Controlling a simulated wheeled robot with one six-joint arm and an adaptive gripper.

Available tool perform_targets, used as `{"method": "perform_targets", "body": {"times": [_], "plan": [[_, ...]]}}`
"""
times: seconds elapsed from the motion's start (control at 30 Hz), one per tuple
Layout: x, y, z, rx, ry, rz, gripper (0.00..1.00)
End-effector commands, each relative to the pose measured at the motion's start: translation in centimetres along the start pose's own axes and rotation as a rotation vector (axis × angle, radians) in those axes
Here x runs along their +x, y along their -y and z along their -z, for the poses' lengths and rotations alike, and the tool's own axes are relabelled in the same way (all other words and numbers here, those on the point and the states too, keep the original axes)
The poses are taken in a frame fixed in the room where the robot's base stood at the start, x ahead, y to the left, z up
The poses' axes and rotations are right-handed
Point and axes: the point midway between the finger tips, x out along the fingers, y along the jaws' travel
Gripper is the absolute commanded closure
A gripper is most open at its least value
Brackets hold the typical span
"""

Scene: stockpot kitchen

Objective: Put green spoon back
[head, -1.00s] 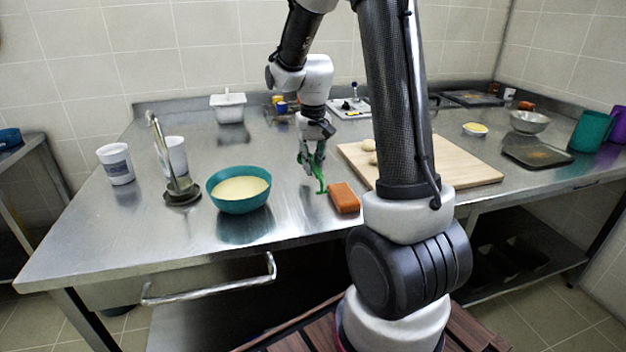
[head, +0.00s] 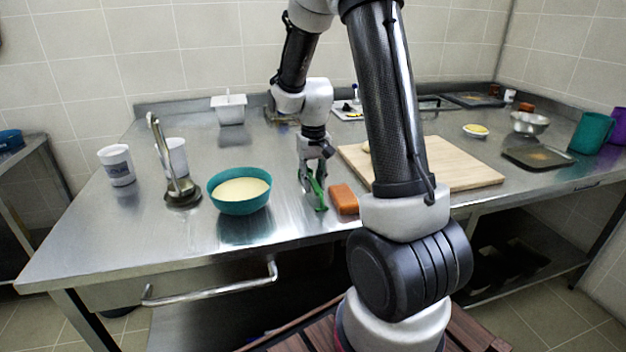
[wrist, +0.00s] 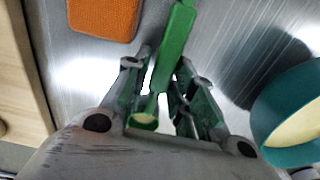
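The green spoon (head: 319,194) is in my gripper (head: 313,180), over the steel table between the teal bowl and the orange block. In the wrist view the spoon (wrist: 176,42) runs between the two fingers (wrist: 160,75), one end near the palm and the other reaching out past the fingertips. My gripper is shut on it. In the head view the spoon slants downward, its lower end close to the tabletop; I cannot tell whether it touches.
The teal bowl (head: 240,206) with pale contents is left of my gripper. The orange block (head: 343,199) and cutting board (head: 460,168) are to the right. A ladle on a dark rest (head: 182,197), white cups (head: 116,166) and a white container (head: 229,110) stand left.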

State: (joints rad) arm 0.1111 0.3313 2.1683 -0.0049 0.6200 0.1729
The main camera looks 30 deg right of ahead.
Motion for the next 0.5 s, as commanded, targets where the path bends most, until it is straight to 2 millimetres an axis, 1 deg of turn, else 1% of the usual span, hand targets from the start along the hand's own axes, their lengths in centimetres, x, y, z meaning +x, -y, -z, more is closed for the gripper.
{"method": "perform_targets", "body": {"times": [0.17,0.27,0.37,0.5], "plan": [[-0.3,0.0,0.0,0.0,-0.001,0.0,0.74],[-1.5,0.0,0.1,0.0,-0.003,0.0,0.74],[-3.5,0.0,0.1,0.0,-0.005,0.001,0.74],[-6.8,0.0,0.1,0.0,-0.006,0.001,0.74]]}}
